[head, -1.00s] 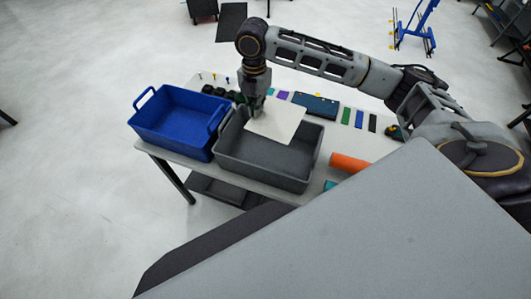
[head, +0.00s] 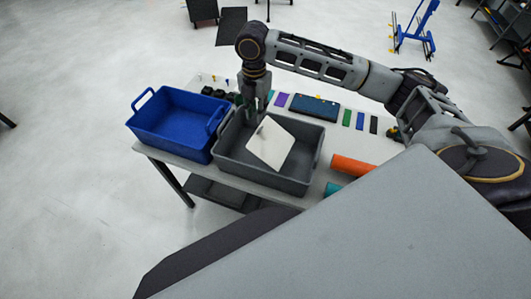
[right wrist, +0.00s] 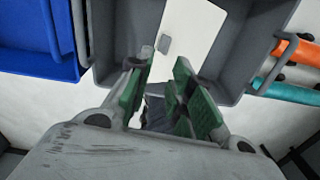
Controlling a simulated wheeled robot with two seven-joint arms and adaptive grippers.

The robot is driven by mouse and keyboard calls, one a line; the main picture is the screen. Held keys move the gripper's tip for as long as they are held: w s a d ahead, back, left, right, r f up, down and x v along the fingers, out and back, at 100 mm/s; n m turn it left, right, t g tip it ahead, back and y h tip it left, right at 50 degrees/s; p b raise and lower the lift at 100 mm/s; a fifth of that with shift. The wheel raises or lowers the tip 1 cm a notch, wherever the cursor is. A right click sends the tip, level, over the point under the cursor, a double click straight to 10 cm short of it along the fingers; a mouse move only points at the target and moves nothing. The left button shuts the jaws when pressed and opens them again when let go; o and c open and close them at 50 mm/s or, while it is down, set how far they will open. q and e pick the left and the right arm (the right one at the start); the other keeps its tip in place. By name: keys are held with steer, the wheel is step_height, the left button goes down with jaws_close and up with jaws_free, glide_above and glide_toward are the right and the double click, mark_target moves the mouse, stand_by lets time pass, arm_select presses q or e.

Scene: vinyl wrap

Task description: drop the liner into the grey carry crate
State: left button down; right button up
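The liner (head: 271,146) is a white sheet with a small grey patch. In the head view it lies tilted inside the grey carry crate (head: 262,178), below the crate's rim. It also shows in the right wrist view (right wrist: 190,30), beyond the fingertips and apart from them. My right gripper (head: 252,118) points down over the crate's back left part. In the right wrist view its green-padded fingers (right wrist: 165,85) are spread with nothing between them. My left gripper is not in either view.
A blue crate (head: 172,127) stands just left of the grey one on the table. An orange roll (head: 350,165) and a teal roll (head: 332,188) lie to the right. Colour swatches and a dark teal case (head: 315,107) lie behind.

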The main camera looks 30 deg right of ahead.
steer(key=shift+o, duration=0.2)
step_height(320, 180, up, 12)
stand_by(0.9)
stand_by(1.0)
